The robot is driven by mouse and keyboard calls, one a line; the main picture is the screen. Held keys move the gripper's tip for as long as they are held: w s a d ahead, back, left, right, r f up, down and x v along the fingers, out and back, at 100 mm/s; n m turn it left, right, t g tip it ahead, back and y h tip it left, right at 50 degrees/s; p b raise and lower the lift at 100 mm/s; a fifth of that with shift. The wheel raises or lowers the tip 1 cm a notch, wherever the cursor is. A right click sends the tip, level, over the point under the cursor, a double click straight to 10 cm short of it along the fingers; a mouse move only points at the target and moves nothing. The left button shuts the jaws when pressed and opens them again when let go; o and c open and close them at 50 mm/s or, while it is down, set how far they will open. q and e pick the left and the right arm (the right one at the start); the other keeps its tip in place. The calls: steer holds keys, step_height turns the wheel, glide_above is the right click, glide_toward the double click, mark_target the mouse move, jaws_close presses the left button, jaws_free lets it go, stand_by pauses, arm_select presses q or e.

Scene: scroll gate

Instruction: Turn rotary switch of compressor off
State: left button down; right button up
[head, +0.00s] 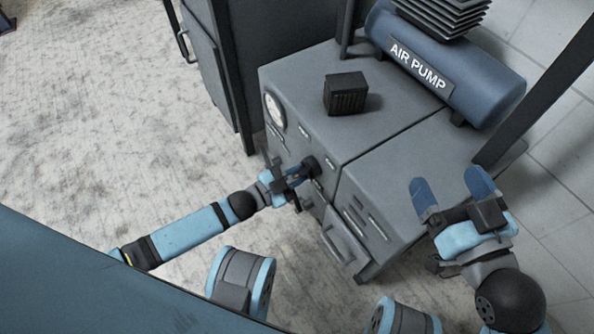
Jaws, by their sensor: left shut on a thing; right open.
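The compressor (390,155) is a grey cabinet with a round gauge (275,111) on its front and a blue tank labelled AIR PUMP (418,66) on top. A dark rotary switch (311,165) stands out from the front panel. My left gripper (303,174) is at the switch and shut on it; its fingers partly hide the switch, so its turned position cannot be told. My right gripper (452,183) is open and empty, in front of the right part of the cabinet, with its blue fingers apart and pointing up.
A small black box (346,93) sits on the cabinet top. A handle (340,243) juts from the lower front. A dark cabinet (226,60) stands behind at the left. Dark posts rise at the compressor's back and right. The floor (90,130) at the left is clear.

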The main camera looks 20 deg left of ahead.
arm_select(q)
steer(key=shift+r+n+p, duration=0.25)
steer(key=shift+n+p, duration=0.55)
steer(key=shift+p, duration=0.1)
steer(key=shift+n+p, duration=0.8)
steer(key=shift+n, duration=0.1)
steer(key=n+p, duration=0.2)
steer(key=n, duration=0.1)
steer(key=shift+a+f+n, duration=0.1)
steer(key=shift+n, duration=0.2)
steer(key=n+p, duration=0.1)
steer(key=n, duration=0.1)
steer(key=shift+f+n, duration=0.1)
steer(key=shift+n, duration=0.2)
steer(key=shift+f+n+p, duration=0.1)
steer(key=shift+n+p, duration=0.25)
steer(key=shift+n, duration=0.95)
arm_select(e)
step_height(320, 180, up, 6)
steer(key=s+m+t, duration=0.1)
steer(key=m+t, duration=0.1)
steer(key=shift+s+a+r+m, duration=0.25)
steer(key=shift+s+m, duration=0.05)
steer(key=shift+s, duration=0.1)
arm_select(q)
steer(key=c, duration=1)
jaws_free()
steer(key=shift+w, duration=0.1)
